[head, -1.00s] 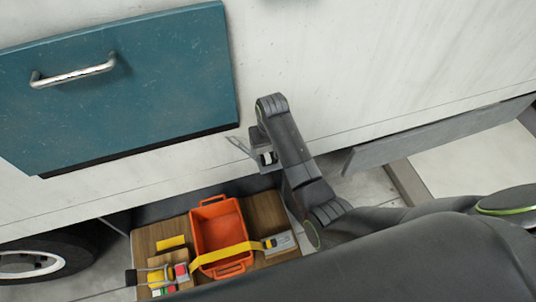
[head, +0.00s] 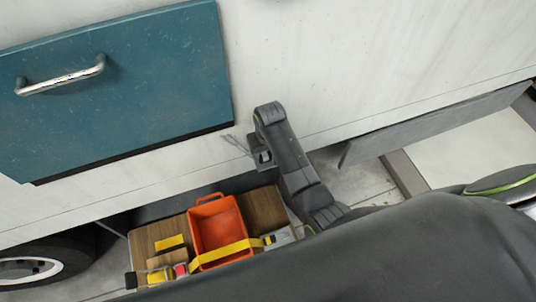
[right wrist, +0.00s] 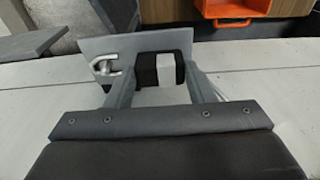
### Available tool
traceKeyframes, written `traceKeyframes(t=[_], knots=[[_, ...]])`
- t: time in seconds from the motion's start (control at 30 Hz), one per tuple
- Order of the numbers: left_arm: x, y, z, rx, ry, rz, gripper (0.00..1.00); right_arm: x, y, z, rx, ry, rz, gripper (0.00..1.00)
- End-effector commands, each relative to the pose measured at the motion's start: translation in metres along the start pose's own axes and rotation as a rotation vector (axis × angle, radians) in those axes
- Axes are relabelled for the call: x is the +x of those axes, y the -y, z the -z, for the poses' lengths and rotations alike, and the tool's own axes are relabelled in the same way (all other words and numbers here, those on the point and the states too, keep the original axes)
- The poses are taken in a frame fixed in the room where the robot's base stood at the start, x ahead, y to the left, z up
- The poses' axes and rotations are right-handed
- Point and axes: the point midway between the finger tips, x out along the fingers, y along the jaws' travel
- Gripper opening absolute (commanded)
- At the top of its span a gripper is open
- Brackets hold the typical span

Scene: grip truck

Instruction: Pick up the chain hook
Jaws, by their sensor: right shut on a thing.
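In the right wrist view my right gripper (right wrist: 159,72) is shut on the chain hook (right wrist: 106,68). The hook is a curved grey metal piece beside a flat grey plate and a black-and-white block. The block shows between the two fingers. In the head view the right gripper (head: 260,155) is small, close in front of the white truck side, above and right of the orange crate. The held thing is hard to make out there. My left gripper is not in view.
An orange crate (head: 199,238) stands on a wooden board (head: 264,206) below the truck side, with a yellow strap across it. Yellow and red items lie to its left. A teal panel with a metal handle (head: 62,76) is at upper left; a wheel (head: 38,268) is at lower left.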

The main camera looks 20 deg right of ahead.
Motion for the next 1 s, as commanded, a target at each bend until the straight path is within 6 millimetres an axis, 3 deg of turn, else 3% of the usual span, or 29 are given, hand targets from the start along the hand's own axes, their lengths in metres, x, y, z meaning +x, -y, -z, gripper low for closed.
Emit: traceKeyframes(t=[0.27, 0.7, 1.0], knots=[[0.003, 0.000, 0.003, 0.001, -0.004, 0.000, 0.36, -0.006, 0.000, 0.002, 0.000, -0.004, 0.001, 0.24], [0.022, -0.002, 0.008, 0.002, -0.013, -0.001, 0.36, -0.080, 0.000, 0.011, -0.001, -0.006, 0.001, 0.24], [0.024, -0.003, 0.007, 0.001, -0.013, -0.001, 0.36, -0.099, 0.000, 0.012, 0.000, -0.001, 0.000, 0.24]])
